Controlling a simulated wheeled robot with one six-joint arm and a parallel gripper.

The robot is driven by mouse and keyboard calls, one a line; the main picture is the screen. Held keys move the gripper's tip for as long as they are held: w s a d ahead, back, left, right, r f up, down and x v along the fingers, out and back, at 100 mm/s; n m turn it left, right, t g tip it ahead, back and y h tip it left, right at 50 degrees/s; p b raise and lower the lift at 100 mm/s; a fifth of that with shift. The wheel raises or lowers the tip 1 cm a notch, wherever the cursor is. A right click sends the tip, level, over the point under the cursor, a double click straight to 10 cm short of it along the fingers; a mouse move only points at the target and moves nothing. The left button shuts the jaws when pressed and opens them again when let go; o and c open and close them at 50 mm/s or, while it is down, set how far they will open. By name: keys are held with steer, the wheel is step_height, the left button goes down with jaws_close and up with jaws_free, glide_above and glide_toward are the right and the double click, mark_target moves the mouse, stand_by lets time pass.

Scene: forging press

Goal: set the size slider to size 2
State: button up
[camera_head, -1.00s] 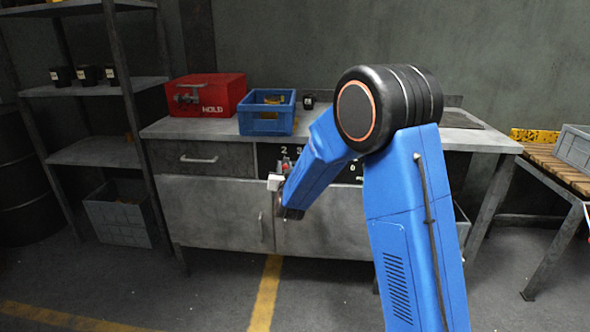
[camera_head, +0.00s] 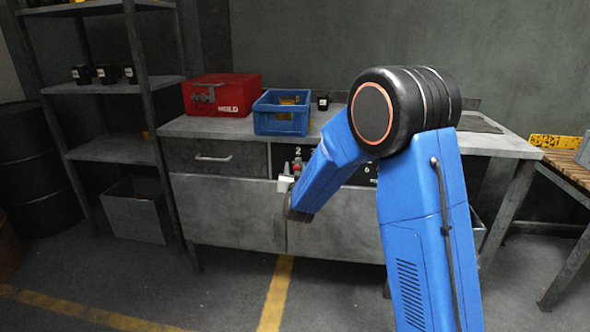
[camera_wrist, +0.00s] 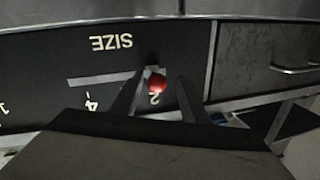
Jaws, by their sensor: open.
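The size slider's red knob (camera_wrist: 157,81) is on the dark panel (camera_wrist: 40,60) under the upside-down word SIZE in the wrist view. It stands at the right end of the pale slot (camera_wrist: 95,79), right by the numeral 2 (camera_wrist: 154,99). A 4 (camera_wrist: 91,104) is further left. My gripper (camera_wrist: 158,92) is open, with one finger on each side of the knob; I cannot tell whether either touches it. In the head view the red knob (camera_head: 297,167) shows at the panel, close to my gripper (camera_head: 287,184), whose fingers are partly hidden by my arm.
The panel is set in a grey workbench (camera_head: 225,205). On its top are a red box marked HOLD (camera_head: 222,95), a blue crate (camera_head: 281,122) and a small dark block (camera_head: 322,102). A drawer (camera_head: 215,158) is left of the panel. A shelf rack (camera_head: 120,149) stands at left.

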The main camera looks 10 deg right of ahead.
steer(key=s+a, duration=0.2)
steer(key=s, duration=1.4)
steer(key=shift+s+d, duration=0.1)
steer(key=s+d+n+g, duration=0.1)
steer(key=s+d+g, duration=0.3)
steer(key=s, duration=1)
steer(key=s+d+r+n+g+y, duration=0.1)
steer(key=s+d+g, duration=0.3)
steer(key=s, duration=0.9)
steer(key=s+d+n+g+y, duration=0.1)
steer(key=s+d+g, duration=0.4)
steer(key=s, duration=0.9)
steer(key=shift+s+d+r+n, duration=0.3)
steer(key=shift+d, duration=0.6)
